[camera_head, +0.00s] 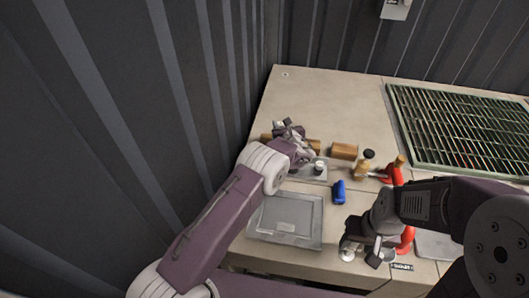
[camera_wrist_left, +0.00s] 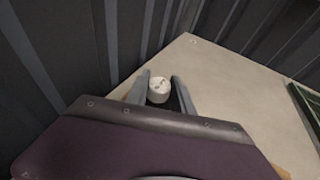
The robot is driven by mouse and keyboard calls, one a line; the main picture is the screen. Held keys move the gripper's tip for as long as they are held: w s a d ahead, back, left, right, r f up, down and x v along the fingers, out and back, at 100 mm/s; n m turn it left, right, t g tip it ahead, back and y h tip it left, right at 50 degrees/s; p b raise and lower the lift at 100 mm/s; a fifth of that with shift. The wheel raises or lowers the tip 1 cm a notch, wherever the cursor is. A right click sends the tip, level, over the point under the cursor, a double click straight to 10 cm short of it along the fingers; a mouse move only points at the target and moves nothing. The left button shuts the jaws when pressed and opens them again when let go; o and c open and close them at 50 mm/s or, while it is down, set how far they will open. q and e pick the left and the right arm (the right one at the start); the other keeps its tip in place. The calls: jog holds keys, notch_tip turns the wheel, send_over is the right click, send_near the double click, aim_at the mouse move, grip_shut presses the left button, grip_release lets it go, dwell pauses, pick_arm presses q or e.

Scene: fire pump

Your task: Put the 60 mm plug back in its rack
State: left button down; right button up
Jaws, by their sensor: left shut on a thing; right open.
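My left gripper (camera_head: 284,126) is over the back left part of the bench, beside the dark wall. The left wrist view shows its two fingers (camera_wrist_left: 160,82) on either side of a pale, round-topped plug (camera_wrist_left: 158,91), shut on it. I cannot read its size. A small grey rack plate (camera_head: 304,174) lies below the left wrist, partly hidden by it, and a dark and white cylinder (camera_head: 318,167) stands there. My right gripper (camera_head: 366,252) is open at the bench's front edge, and I see nothing held in it.
Wooden blocks (camera_head: 344,151), a yellowish bottle (camera_head: 362,170) with a dark cap, a blue object (camera_head: 339,192) and a red tool (camera_head: 391,174) stand mid-bench. A grey tray (camera_head: 287,220) lies in front. A green grating (camera_head: 460,128) is at right. The bench's back is clear.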

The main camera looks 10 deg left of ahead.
pick_arm(q)
jog(key=s+a+f, duration=0.1)
jog(key=s+f, duration=0.1)
jog(key=s+a+f+p, duration=0.1)
jog(key=s+a+f, duration=0.1)
jog(key=f, duration=0.1)
jog(key=s+a+f+p, duration=0.1)
jog(key=s+f, duration=0.1)
jog(key=f, duration=0.1)
jog(key=shift+s+a+f, duration=0.2)
jog(key=shift+a, duration=0.1)
jog(key=c, duration=1.3)
grip_release()
jog(key=shift+c, duration=0.2)
jog(key=shift+o, duration=1.2)
jog(key=v, duration=1.2)
jog(key=shift+a, duration=0.1)
